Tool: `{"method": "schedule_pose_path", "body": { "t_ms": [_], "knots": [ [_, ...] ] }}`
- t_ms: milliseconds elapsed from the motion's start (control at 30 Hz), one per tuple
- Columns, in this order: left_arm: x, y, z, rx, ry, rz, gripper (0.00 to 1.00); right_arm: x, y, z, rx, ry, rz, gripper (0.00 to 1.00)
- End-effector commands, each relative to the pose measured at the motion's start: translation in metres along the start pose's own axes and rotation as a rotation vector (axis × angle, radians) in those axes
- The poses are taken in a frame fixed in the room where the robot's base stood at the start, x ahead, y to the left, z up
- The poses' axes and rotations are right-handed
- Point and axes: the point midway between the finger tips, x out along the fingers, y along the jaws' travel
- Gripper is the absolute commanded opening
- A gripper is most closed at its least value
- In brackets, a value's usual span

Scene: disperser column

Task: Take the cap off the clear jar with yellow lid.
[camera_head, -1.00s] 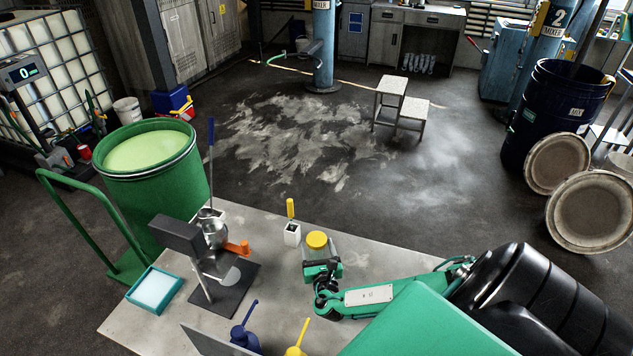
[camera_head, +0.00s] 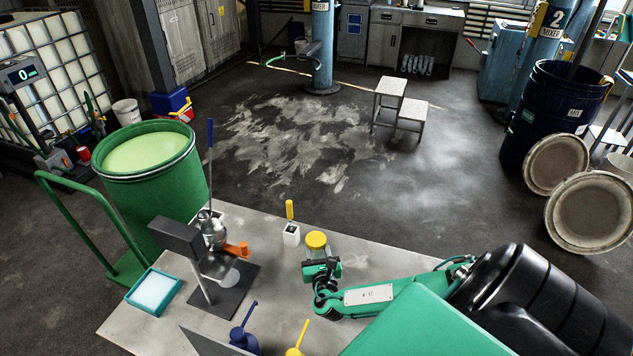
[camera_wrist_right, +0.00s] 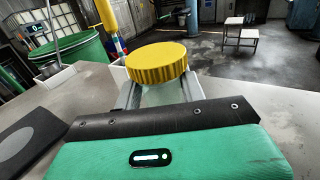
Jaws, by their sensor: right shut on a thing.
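The clear jar (camera_head: 317,254) stands on the light grey table, with its yellow lid (camera_head: 316,240) on top. In the right wrist view the ribbed yellow lid (camera_wrist_right: 157,62) sits above the gripper, and a little of the clear jar (camera_wrist_right: 160,95) shows below it. My right gripper (camera_head: 320,262) is at the jar from the near side. Its fingers (camera_wrist_right: 157,92) are on both sides of the jar below the lid and are shut on it. The gripper body hides the jar's lower part. My left gripper is not in view.
A white holder (camera_head: 291,236) with a yellow-handled tool stands left of the jar. A disperser stand (camera_head: 232,285) with an orange handle and a teal tray (camera_head: 154,290) are farther left. Blue and yellow bottles (camera_head: 243,338) are at the near edge. The table right of the jar is clear.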

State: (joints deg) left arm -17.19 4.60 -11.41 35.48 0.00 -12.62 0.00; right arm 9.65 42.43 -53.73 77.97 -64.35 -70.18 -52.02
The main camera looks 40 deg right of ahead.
Motion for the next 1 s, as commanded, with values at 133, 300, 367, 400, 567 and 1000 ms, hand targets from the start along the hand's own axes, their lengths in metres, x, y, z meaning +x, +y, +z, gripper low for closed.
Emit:
{"method": "schedule_pose_path", "body": {
  "t_ms": [133,300,367,400,567,1000],
  "knots": [
    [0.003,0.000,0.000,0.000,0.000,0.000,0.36,0.001,-0.001,0.015,0.002,-0.002,0.000,0.17],
    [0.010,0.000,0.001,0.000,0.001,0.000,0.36,0.000,-0.001,0.049,0.002,-0.004,0.003,0.17],
    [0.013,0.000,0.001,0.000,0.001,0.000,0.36,0.000,0.000,0.064,0.004,-0.004,0.003,0.17],
    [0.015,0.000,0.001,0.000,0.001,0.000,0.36,0.000,0.000,0.074,0.003,-0.003,0.003,0.17],
    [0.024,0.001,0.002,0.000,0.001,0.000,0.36,0.000,0.000,0.115,0.003,-0.004,0.003,0.17],
    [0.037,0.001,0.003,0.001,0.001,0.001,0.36,0.000,0.000,0.189,0.000,-0.003,0.001,0.17]
  ]
}}
